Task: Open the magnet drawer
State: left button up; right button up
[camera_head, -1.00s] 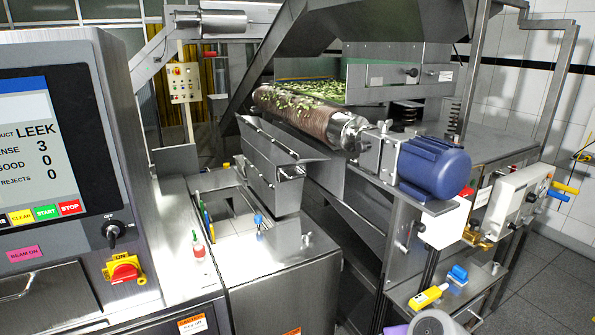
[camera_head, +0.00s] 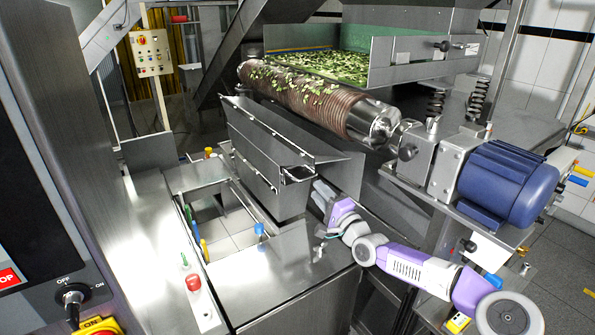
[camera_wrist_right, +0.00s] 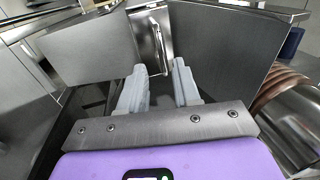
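The magnet drawer appears to be the long steel housing (camera_head: 265,150) below the copper-coloured roller; its handle end faces me. In the right wrist view a shiny vertical bar handle (camera_wrist_right: 160,45) sits on a narrow steel face between two dark plates. My right gripper (camera_head: 322,194) is beside the near end of the housing. In the wrist view its two grey fingers (camera_wrist_right: 158,78) are apart with nothing between them. The handle stands beyond the fingertips, roughly in line with the gap; contact cannot be made out. My left gripper is not in view.
The roller (camera_head: 310,100) carries green leaf pieces, and a blue motor (camera_head: 508,182) stands to its right. An open steel bin (camera_head: 222,225) lies left of the housing. The control cabinet (camera_head: 50,170) fills the left edge.

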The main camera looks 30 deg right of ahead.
aim_at(308, 179)
jog(key=shift+w+a+r, duration=0.15)
jog(key=shift+w+r, duration=0.15)
jog(key=shift+w, duration=0.15)
jog(key=shift+x, duration=2.85)
jog(key=shift+c, duration=0.2)
grip_shut()
